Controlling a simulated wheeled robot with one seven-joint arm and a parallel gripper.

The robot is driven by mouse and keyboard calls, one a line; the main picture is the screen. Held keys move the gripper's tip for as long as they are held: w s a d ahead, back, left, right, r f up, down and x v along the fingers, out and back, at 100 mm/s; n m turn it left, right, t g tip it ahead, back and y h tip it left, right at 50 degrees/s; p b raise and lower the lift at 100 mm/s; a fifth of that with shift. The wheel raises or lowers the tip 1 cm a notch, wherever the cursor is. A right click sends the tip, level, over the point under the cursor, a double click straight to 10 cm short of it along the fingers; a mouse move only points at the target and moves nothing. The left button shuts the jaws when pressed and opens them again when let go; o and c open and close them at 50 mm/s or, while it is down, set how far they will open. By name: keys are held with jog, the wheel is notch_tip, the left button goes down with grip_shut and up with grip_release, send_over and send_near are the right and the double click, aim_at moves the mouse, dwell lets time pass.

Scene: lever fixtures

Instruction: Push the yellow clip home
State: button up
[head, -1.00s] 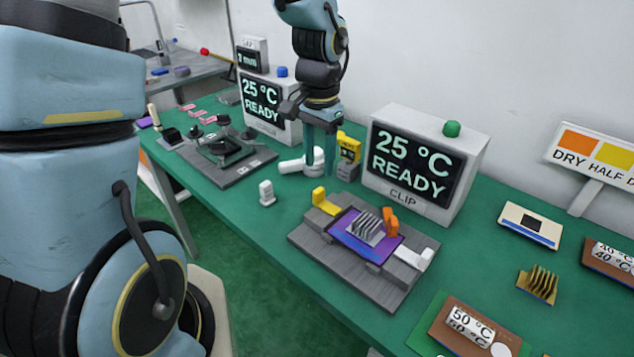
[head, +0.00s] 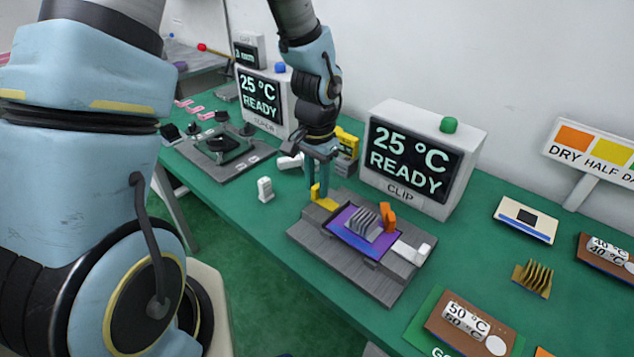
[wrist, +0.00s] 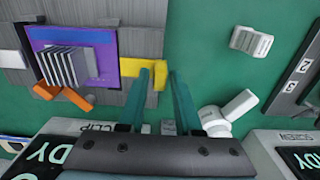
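The yellow clip (head: 325,203) is an L-shaped piece at the left end of the grey stepped fixture (head: 370,282). I cannot tell whether a finger touches the clip. A grey finned block (head: 364,221) sits on the purple plate (head: 350,243), beside an orange clip (head: 388,217).
A white clip (head: 412,254) is at the fixture's right end. The CLIP display (head: 415,165) stands behind it. A small white block (head: 265,189) stands to the left, and a white lever part (wrist: 230,115) lies near my gripper. A black fixture (head: 222,148) is farther left.

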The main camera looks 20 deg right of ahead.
grip_shut()
dwell(1.1)
